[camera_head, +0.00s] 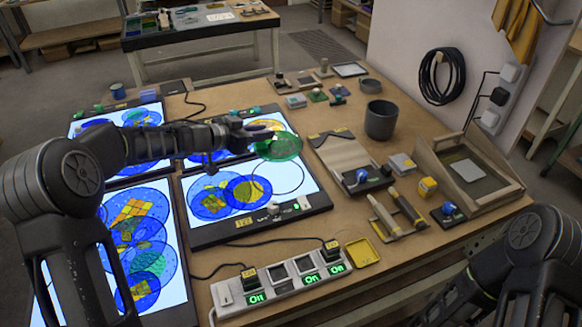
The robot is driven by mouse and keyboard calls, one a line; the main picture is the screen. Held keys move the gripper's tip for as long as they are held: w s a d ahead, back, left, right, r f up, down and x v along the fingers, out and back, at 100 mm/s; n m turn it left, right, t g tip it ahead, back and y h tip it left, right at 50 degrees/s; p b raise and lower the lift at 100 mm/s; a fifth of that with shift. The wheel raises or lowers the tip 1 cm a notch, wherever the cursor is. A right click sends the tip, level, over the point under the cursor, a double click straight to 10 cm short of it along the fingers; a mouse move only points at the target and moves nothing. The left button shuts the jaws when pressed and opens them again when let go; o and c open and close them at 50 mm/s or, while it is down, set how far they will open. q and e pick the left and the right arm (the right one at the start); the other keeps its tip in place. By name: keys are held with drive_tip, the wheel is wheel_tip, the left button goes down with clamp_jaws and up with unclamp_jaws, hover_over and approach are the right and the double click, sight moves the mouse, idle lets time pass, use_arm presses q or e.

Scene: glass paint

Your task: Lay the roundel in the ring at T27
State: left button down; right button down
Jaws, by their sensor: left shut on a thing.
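My left gripper (250,135) reaches in from the left over the light panels and is shut on a green roundel (279,147). It holds the roundel by its left side, over the far right part of the front right light panel (312,203). A thin dark ring outline (304,180) shows on that lit panel, just below the roundel in the picture; the roundel hides its far part. The ring looks empty where I see it. I cannot read a T27 label. My right arm is at the lower right; its gripper is not in view.
Blue roundels with yellow patterns (215,203) lie on the same panel, left of the ring. More lit panels with roundels are left and behind. A power strip (285,283), a dark cup (381,120), tools and a wooden tray (470,170) occupy the table.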

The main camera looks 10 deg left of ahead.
use_arm(q)
drive_tip(key=shift+s+a+r, duration=0.1)
drive_tip(key=shift+s+a, duration=0.05)
drive_tip(key=shift+s, duration=0.05)
drive_tip(key=b, duration=0.1)
hover_over(263, 170)
wheel_tip(263, 170, down, 6)
drive_tip(key=shift+w+f, duration=0.1)
drive_tip(key=shift+f, duration=0.1)
drive_tip(key=shift+f, duration=1.85)
drive_tip(key=shift+f, duration=0.1)
drive_tip(key=c, duration=1.3)
unclamp_jaws()
